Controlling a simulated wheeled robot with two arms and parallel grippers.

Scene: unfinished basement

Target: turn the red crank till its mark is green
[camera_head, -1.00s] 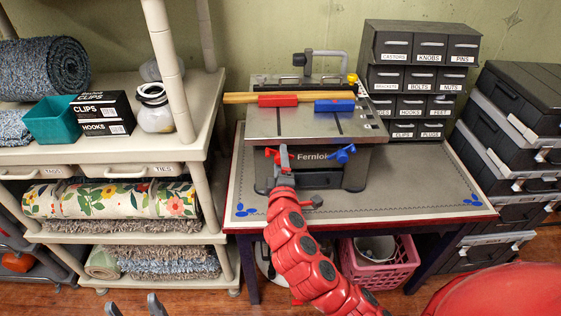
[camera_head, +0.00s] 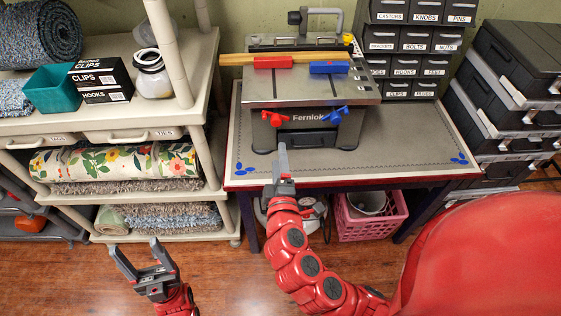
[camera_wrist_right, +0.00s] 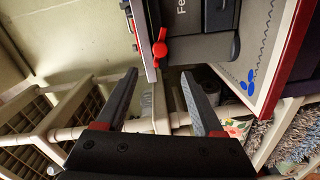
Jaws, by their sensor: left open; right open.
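The red crank (camera_head: 271,119) sits at the left of the front of the grey Fernlok machine (camera_head: 314,133). It also shows in the right wrist view (camera_wrist_right: 160,48). No colour mark on it can be made out. My right gripper (camera_head: 283,160) is open and empty in front of the bench, below the crank and apart from it. In the right wrist view, the crank is just beyond and between its fingertips (camera_wrist_right: 160,73). My left gripper (camera_head: 141,258) is open and empty, low over the floor in front of the shelf.
A blue crank (camera_head: 334,115) sits to the right on the same machine front. The machine stands on a bench (camera_head: 400,160) with a pink basket (camera_head: 372,226) underneath. A cream shelf unit (camera_head: 205,190) is at the left. Stacked black cases (camera_head: 495,110) are at the right.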

